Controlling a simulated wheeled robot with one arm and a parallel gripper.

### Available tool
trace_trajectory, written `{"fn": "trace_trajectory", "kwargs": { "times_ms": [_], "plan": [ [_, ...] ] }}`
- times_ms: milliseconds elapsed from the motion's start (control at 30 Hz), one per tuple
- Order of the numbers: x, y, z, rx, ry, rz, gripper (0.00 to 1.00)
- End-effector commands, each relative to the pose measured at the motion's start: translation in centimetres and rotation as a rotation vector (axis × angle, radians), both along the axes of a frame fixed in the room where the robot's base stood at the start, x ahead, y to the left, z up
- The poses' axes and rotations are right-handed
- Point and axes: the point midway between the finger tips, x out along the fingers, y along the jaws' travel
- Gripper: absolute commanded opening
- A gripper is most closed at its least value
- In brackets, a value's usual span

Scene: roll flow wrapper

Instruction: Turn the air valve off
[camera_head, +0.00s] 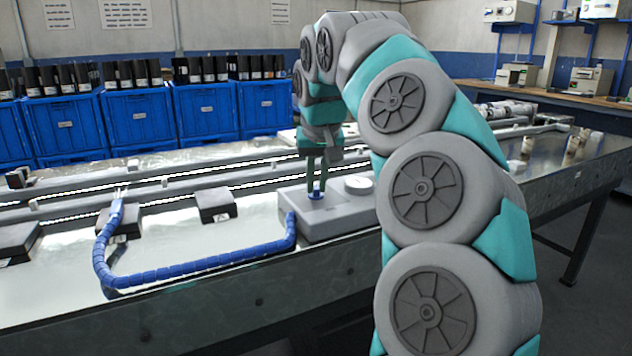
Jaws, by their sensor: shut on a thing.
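A grey valve box (336,219) sits near the front edge of the metal bench. A blue segmented hose (200,264) runs from the box's left side along the bench.
The metal bench (60,298) carries long conveyor rails (110,197) behind the box. Small dark blocks (215,204) stand to the left. Blue crates (140,116) with dark bottles line the back. My arm covers the area right of the box.

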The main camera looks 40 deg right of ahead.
Motion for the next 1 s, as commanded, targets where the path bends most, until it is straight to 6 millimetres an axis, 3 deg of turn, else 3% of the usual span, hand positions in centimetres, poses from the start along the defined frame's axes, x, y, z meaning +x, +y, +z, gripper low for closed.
{"fn": "trace_trajectory", "kwargs": {
  "times_ms": [600, 1000],
  "plan": [
    [-0.04, -0.53, -0.05, 0.001, -0.001, 0.562, 0.0],
    [-0.08, -0.73, 0.01, -0.001, -0.001, 0.796, 0.0]
  ]
}}
